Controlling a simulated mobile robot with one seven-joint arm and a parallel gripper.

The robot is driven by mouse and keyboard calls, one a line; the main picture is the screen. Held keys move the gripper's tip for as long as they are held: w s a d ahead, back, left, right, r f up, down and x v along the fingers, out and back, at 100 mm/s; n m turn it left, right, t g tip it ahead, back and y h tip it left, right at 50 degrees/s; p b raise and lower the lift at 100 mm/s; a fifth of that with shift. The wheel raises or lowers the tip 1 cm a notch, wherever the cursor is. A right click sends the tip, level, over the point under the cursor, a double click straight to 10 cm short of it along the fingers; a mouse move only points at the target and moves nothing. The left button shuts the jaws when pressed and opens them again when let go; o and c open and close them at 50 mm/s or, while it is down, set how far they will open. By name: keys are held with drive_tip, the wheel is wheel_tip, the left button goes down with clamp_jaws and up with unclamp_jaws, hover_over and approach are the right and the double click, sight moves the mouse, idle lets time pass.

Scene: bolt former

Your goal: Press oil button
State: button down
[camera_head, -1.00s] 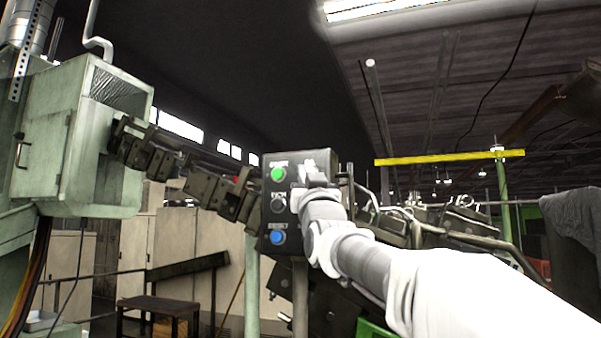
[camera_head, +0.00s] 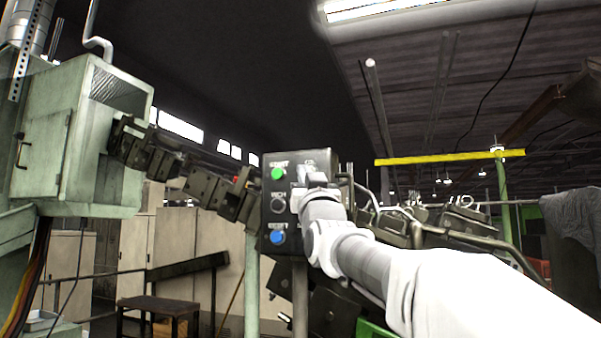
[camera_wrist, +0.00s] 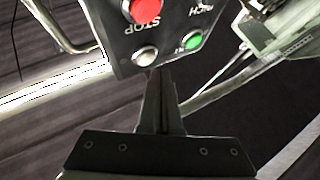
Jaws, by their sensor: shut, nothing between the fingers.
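A dark control box (camera_head: 290,155) hangs in the middle of the head view, with a green button (camera_head: 278,174) at top left, a dark button (camera_head: 278,205) below it and a blue button (camera_head: 278,237) lowest. The wrist view shows the box inverted, with a red STOP button (camera_wrist: 141,8), the green button (camera_wrist: 192,40) and a pale round button (camera_wrist: 146,56). I cannot read a label for the pale button. My gripper (camera_wrist: 157,74) is shut and empty, its tips close to the pale button. I cannot tell whether they touch. My wrist hides the box's right side in the head view.
A pale green machine cabinet (camera_head: 90,140) stands at the left. A dark linked arm-like conveyor (camera_head: 185,175) runs from it to the box. Machinery and bent pipes (camera_head: 460,225) lie behind my arm. A small dark table (camera_head: 157,305) stands lower left.

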drive_tip(key=shift+w, duration=0.15)
drive_tip(key=shift+w+d, duration=0.2)
drive_tip(key=shift+w, duration=0.05)
idle(0.4)
drive_tip(key=shift+w+d, duration=0.15)
drive_tip(key=shift+w, duration=0.25)
idle(0.5)
drive_tip(key=shift+s, duration=0.1)
idle(0.4)
drive_tip(key=shift+s+a+b, duration=0.35)
drive_tip(key=shift+s+b, duration=0.3)
drive_tip(key=shift+s, duration=0.05)
drive_tip(key=s, duration=0.1)
drive_tip(key=s+a+b, duration=0.1)
drive_tip(key=s, duration=0.1)
drive_tip(key=s+a+b, duration=0.1)
drive_tip(key=shift+s, duration=0.3)
